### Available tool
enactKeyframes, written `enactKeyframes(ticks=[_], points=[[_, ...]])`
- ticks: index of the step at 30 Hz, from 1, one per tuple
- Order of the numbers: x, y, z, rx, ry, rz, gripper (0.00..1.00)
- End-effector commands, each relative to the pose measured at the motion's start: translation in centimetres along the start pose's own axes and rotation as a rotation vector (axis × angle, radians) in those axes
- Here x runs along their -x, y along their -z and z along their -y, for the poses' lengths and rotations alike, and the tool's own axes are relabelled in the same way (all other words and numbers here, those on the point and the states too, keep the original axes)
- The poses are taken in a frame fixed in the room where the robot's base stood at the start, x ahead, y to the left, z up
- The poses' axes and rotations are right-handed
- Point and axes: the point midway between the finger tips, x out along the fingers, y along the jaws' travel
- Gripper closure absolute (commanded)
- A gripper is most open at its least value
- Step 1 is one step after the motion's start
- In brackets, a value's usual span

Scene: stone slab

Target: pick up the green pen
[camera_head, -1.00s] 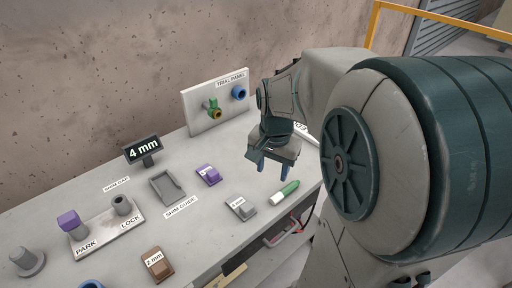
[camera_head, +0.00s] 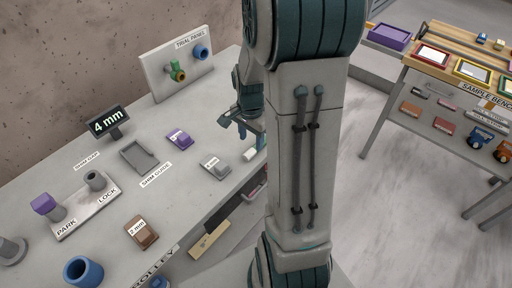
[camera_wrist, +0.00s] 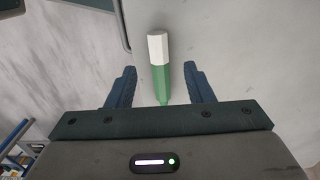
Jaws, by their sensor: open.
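The green pen (camera_wrist: 160,68) has a green body and a white end. In the wrist view it lies on the grey bench top (camera_wrist: 225,40), its green end pointing toward my gripper. My gripper (camera_wrist: 160,85) is open, with one blue finger on each side of the pen's green part and gaps on both sides. How far above the pen the fingers are, I cannot tell.
On the bench, a grey 4 mm block (camera_head: 215,167), a purple block (camera_head: 179,139) and the shim guide (camera_head: 138,157) lie left of my gripper. The trial panel (camera_head: 160,78) stands behind. A sample bench (camera_head: 440,65) stands at right, across open floor.

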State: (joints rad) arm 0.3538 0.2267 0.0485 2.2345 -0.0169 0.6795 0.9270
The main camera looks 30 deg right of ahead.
Motion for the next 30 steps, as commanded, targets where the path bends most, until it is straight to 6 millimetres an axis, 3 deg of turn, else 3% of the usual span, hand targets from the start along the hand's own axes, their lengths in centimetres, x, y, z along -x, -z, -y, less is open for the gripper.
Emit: enactKeyframes(ticks=[12, 21, 26, 30], points=[[-4.6, 0.5, -0.2, -0.001, -0.003, 0.002, 0.53], [-4.9, 0.5, -0.2, 0.0, -0.001, 0.0, 0.53], [-4.9, 0.5, -0.2, 0.0, -0.001, 0.0, 0.97], [-4.9, 0.5, -0.2, 0.0, -0.001, 0.0, 0.97]])
